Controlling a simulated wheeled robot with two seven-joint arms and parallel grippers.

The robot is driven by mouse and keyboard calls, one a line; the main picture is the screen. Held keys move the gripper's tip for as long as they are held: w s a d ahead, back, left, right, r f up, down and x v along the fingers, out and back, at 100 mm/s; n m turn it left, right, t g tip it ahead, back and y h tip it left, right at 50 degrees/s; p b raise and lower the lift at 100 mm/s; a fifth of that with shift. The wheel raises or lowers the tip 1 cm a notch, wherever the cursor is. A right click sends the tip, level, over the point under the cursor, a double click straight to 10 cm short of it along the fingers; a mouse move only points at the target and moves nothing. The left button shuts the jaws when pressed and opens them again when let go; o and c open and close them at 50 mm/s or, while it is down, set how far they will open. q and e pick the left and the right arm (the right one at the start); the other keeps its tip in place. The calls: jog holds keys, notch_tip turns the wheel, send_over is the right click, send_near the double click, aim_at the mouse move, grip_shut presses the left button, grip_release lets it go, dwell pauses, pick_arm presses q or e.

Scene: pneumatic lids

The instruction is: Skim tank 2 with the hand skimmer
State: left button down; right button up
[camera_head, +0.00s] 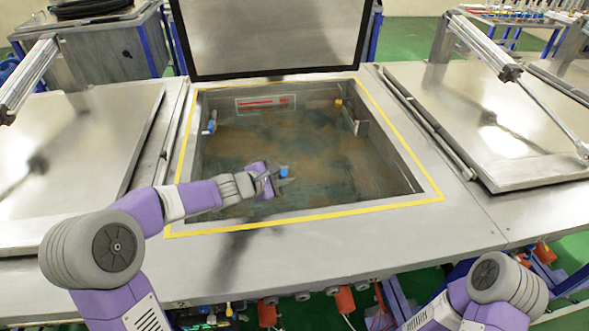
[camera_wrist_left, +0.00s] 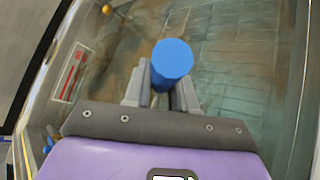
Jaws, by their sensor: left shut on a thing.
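The open tank (camera_head: 425,195) in the middle has a yellow-edged rim and murky water (camera_head: 330,150) with brown and greenish patches. My left gripper (camera_head: 277,180) is over the water in its near half. It is shut on a blue round-ended piece (camera_head: 284,172), which looks like the skimmer's handle. In the left wrist view this blue end (camera_wrist_left: 172,58) sits between the two fingers, facing the camera. The rest of the skimmer is hidden, so I cannot tell whether it touches the water. My right gripper is out of view; only part of that arm shows at lower right.
The tank's lid (camera_head: 275,35) stands raised at the back. Closed lids lie on the left (camera_head: 70,150) and right (camera_head: 480,120), with pneumatic cylinders (camera_head: 490,48) above. A red-marked label (camera_head: 265,103) is on the far inner wall. Small fittings stick out from the inner walls.

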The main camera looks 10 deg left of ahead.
pick_arm(q)
jog(key=s+a+p, duration=0.4)
jog(key=a+p, duration=0.2)
jog(key=a, duration=0.3)
jog(key=w+d+b, duration=0.4)
jog(key=d, duration=0.6)
jog(key=w+d+b, duration=0.3)
jog(key=w+d, duration=0.1)
jog(key=d, duration=0.5)
jog(key=w+d+b, duration=0.4)
jog(key=d, duration=0.6)
jog(key=s+a, duration=0.4)
jog(key=a, duration=0.6)
jog(key=s+a, duration=0.4)
jog(key=a, duration=0.5)
jog(key=s+a, duration=0.4)
jog(key=a, duration=0.6)
jog(key=shift+a+r+p, duration=0.15)
jog(key=shift+r+p, duration=2.2)
jog(key=shift+r, duration=0.25)
